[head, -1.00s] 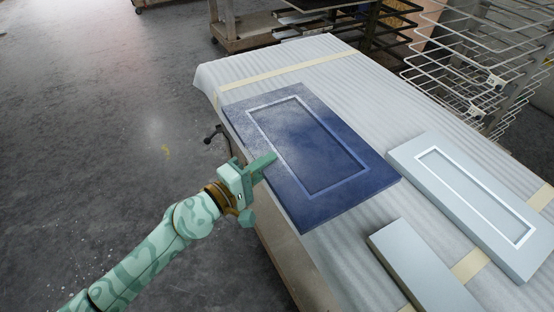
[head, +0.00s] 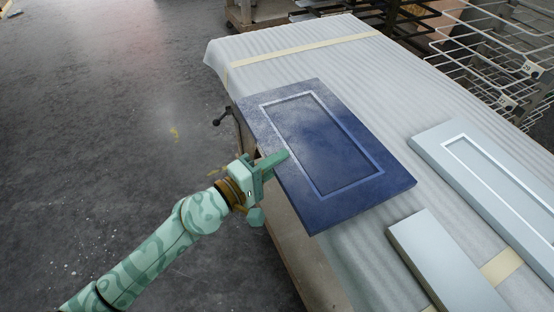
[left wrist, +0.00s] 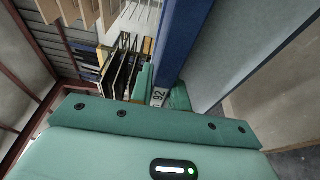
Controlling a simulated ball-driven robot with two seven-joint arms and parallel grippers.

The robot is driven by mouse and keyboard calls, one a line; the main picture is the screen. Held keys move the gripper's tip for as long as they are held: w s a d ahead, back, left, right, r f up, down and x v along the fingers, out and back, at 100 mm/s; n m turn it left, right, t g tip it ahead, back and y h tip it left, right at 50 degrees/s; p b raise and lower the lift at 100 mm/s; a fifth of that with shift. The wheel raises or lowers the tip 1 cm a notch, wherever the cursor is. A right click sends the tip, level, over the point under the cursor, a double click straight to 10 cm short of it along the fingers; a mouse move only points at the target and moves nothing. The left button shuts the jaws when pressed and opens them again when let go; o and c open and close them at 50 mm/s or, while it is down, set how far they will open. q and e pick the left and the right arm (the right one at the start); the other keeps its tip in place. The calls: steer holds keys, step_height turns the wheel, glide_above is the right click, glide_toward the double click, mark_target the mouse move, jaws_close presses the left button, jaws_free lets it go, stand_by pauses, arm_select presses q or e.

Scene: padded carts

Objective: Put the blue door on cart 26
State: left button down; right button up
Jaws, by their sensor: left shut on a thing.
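The blue door (head: 330,140) is a dark blue panel with a raised inner frame. It is over the near left part of the padded cart top (head: 290,62), and its left edge overhangs the side. I cannot tell whether it rests on the padding or is slightly raised. My left gripper (head: 270,175) is shut on this left edge. In the left wrist view the door shows edge-on as a blue strip (left wrist: 180,45) between the fingers. A small numbered label (left wrist: 159,97) shows by the fingers, its number unclear. My right gripper is not in view.
A pale grey-blue door (head: 490,180) and a plain pale panel (head: 440,262) lie on the padding at the right. Wire racks with tags (head: 500,75) stand behind. A clamp handle (head: 222,118) sticks out at the cart's left side. The grey floor (head: 110,130) at left is clear.

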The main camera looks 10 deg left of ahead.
arm_select(q)
steer(key=shift+f+b, duration=0.25)
steer(key=shift+b, duration=0.1)
stand_by(0.3)
steer(key=c, duration=1.3)
jaws_free()
steer(key=shift+o, duration=0.2)
steer(key=shift+f, duration=0.2)
